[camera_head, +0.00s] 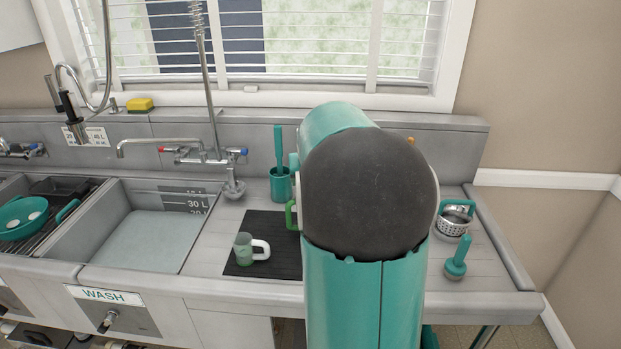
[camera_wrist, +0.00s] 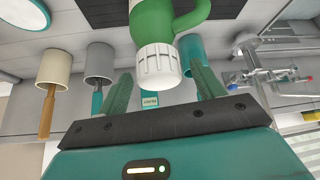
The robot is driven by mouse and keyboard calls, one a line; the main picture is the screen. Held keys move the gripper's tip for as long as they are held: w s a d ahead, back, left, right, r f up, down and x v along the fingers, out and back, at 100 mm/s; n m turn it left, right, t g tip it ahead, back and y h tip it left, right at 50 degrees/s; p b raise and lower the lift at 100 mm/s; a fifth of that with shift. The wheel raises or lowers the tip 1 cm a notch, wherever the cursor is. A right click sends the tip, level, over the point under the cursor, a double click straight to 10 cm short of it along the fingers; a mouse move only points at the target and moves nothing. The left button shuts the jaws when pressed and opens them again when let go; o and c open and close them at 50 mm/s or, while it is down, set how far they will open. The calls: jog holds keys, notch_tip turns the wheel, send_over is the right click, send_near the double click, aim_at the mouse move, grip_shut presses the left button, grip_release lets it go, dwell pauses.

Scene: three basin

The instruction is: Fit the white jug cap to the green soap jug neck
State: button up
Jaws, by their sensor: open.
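The green soap jug (camera_wrist: 165,22) shows in the wrist view with its handle to the right. In the head view only its green handle (camera_head: 291,214) shows beside my arm, which hides the rest. The white jug cap (camera_wrist: 158,66) is ribbed and sits at the jug's neck end; I cannot tell whether it is fully seated. My gripper (camera_wrist: 163,84) is open, with one finger on each side of the cap and visible gaps between. In the head view my arm hides the gripper and cap.
A dark mat (camera_head: 280,232) holds a translucent green mug (camera_head: 243,249) with a white handle. A teal brush holder (camera_head: 280,185) stands behind. A strainer basket (camera_head: 453,219) and teal-handled tool (camera_head: 456,261) are at right. The wash basin (camera_head: 145,240) lies left.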

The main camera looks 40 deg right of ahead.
jog(key=v, duration=1.3)
jog(key=shift+r, duration=0.35)
